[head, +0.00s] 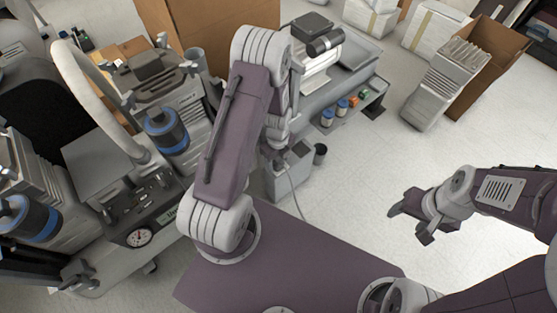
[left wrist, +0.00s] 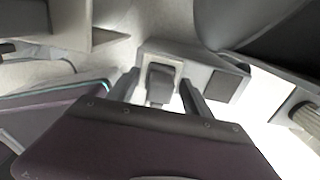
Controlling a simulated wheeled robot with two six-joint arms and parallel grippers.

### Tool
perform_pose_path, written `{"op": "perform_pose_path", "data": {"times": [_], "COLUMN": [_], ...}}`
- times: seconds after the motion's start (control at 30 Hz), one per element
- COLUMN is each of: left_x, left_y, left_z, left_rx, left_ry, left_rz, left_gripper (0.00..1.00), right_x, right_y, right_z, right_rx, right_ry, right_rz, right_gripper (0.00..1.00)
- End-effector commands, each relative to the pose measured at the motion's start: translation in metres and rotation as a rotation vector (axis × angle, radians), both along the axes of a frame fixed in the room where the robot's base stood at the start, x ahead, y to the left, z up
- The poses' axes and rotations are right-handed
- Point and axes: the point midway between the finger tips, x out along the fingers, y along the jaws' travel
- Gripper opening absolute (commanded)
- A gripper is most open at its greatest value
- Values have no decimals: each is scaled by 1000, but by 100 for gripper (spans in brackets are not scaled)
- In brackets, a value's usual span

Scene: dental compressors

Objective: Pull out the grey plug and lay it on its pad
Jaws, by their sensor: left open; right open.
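The grey plug (left wrist: 160,84) sits in a light socket plate on a grey box (left wrist: 205,70) in the left wrist view. My left gripper (left wrist: 160,90) is open, with one finger on each side of the plug and gaps visible. A dark square patch (left wrist: 223,86), which may be the pad, lies on the box to the right of the plug. In the head view my left gripper (head: 277,158) is over the grey box (head: 290,180), and the plug is hard to make out there. My right gripper (head: 410,222) is open and empty over the floor, far from the box.
A compressor unit with a pressure gauge (head: 139,237) and a thick pale hose (head: 95,95) stands at the left. A bench with small jars (head: 328,117) is behind the box. A dark bin (head: 320,153) stands beside the box. The floor at centre right is clear.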

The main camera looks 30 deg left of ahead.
Motion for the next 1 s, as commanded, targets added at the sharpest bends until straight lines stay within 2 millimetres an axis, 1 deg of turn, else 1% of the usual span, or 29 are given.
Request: {"op": "perform_pose_path", "data": {"times": [0.23, 0.47, 0.67, 0.7, 0.77, 0.8, 0.87, 0.9, 1.0], "left_x": [0, 0, 0, 0, 0, 0, 0, 0, 0], "left_y": [0, 0, 0, 0, 0, 0, 0, 0, 0], "left_z": [0, 1, 0, 0, 0, 0, 0, 0, 0], "left_rx": [0, 0, 0, 0, 0, 0, 0, 0, 0], "left_ry": [0, 1, 0, 0, 0, 0, 0, 0, 0], "left_rz": [0, 0, 0, 0, 0, 0, 0, 0, 0], "left_gripper": [58, 58, 58, 55, 39, 28, 11, 0, 0], "right_x": [0, 0, 0, 0, 0, 0, 0, 0, 0], "right_y": [0, 0, 0, 0, 0, 0, 0, 0, 0], "right_z": [0, 6, 5, 5, 5, 5, 5, 5, 5], "right_rx": [0, 0, 0, 0, 0, 0, 0, 0, 0], "right_ry": [0, 0, 0, 0, 0, 0, 0, 0, 0], "right_rz": [0, 0, 0, 0, 0, 0, 0, 0, 0], "right_gripper": [60, 60, 60, 60, 60, 60, 60, 60, 60]}}
